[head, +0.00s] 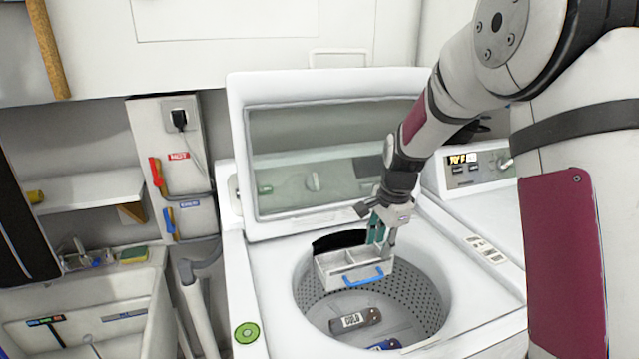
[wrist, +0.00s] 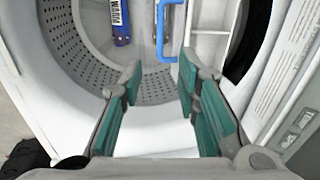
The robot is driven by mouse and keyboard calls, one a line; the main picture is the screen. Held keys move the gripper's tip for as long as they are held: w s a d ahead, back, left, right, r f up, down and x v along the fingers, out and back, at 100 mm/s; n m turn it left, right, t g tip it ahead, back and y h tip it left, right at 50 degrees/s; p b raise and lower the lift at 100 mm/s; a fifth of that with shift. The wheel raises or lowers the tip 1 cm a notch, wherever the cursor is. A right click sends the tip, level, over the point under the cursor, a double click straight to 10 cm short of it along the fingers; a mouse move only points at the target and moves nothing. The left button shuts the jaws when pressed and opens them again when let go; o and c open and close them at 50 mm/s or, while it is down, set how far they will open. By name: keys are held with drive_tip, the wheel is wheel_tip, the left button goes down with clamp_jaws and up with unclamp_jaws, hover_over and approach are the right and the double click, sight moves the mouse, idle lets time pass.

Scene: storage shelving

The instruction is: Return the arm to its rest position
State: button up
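My arm reaches down from the upper right in the head view. My gripper (head: 379,228) is over the open top-loading washer (head: 258,275), at the back of the drum opening. In the wrist view my gripper (wrist: 160,75) has its teal-padded fingers spread, with nothing between them. A grey divided tray (head: 337,277) with a blue handle (head: 364,279) is just below and in front of the fingers in the head view. Its blue handle also shows in the wrist view (wrist: 159,32), beyond the fingertips. I cannot tell what supports the tray.
A dark labelled item (head: 357,320) and a blue item (head: 385,345) lie in the drum. The raised glass lid (head: 330,150) stands close behind my arm. A second machine (head: 480,195) is at right, a sink (head: 95,300) at left.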

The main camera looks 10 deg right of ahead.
drive_tip(key=s+a+r+n+t, duration=0.1)
drive_tip(key=s+a+r+n, duration=0.1)
drive_tip(key=s+r+n, duration=1.05)
drive_tip(key=s, duration=0.9)
drive_tip(key=s+a+r+n+t, duration=0.1)
drive_tip(key=s+r+n, duration=0.2)
drive_tip(key=s, duration=0.8)
drive_tip(key=shift+t+h, duration=0.3)
